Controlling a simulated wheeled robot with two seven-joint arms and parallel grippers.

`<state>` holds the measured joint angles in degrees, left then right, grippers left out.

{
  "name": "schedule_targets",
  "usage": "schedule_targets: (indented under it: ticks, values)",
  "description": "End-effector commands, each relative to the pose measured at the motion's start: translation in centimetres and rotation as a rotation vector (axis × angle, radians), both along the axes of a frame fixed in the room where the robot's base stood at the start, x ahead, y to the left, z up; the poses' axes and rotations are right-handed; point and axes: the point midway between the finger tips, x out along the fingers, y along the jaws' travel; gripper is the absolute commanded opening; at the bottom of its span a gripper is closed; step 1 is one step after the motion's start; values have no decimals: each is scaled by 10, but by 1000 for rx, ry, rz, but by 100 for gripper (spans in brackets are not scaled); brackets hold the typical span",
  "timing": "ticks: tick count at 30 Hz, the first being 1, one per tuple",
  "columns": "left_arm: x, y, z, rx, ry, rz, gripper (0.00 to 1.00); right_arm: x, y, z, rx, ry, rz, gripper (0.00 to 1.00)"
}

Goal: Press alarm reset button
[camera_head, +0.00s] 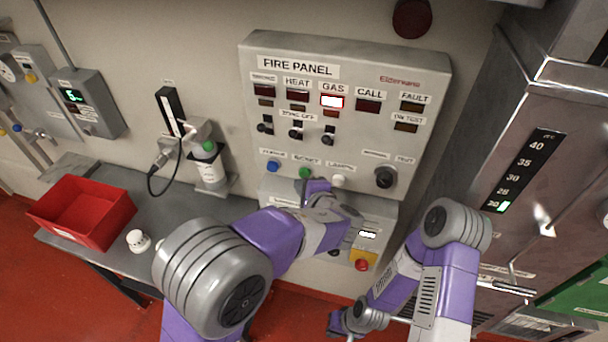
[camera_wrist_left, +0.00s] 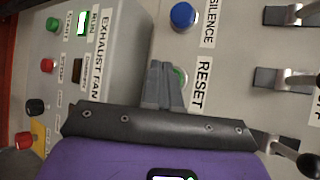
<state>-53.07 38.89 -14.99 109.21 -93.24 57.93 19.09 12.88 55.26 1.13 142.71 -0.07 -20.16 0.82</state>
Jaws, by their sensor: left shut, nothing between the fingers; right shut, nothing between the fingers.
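The fire panel (camera_head: 345,75) hangs on the wall, with a lit GAS lamp (camera_head: 332,101). Its green RESET button (camera_head: 305,172) is in the lower row, between a blue button (camera_head: 273,166) and a white one (camera_head: 338,181). My left gripper (camera_head: 314,186) is shut and empty, right at the green button. In the left wrist view my shut fingertips (camera_wrist_left: 162,72) partly cover the green button (camera_wrist_left: 181,75) beside the RESET label (camera_wrist_left: 203,84); I cannot tell whether they touch it. My right gripper (camera_head: 338,324) is shut and empty, low in front of the wall.
The blue SILENCE button (camera_wrist_left: 184,16) and several toggle switches (camera_wrist_left: 290,78) are near my left gripper. The exhaust fan box (camera_wrist_left: 105,40) sits below the fire panel. A red bin (camera_head: 75,220) and a white detector (camera_head: 138,240) are on the bench. A metal cabinet (camera_head: 530,90) stands at right.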

Motion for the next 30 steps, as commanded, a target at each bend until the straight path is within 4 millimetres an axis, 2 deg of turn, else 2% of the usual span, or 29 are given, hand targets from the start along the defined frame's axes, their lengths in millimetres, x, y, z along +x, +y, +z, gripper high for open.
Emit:
schedule_targets:
  ticks: [30]
  values:
    - [8,-3,0,0,0,0,0,0,0,-5,0,0,0,0]
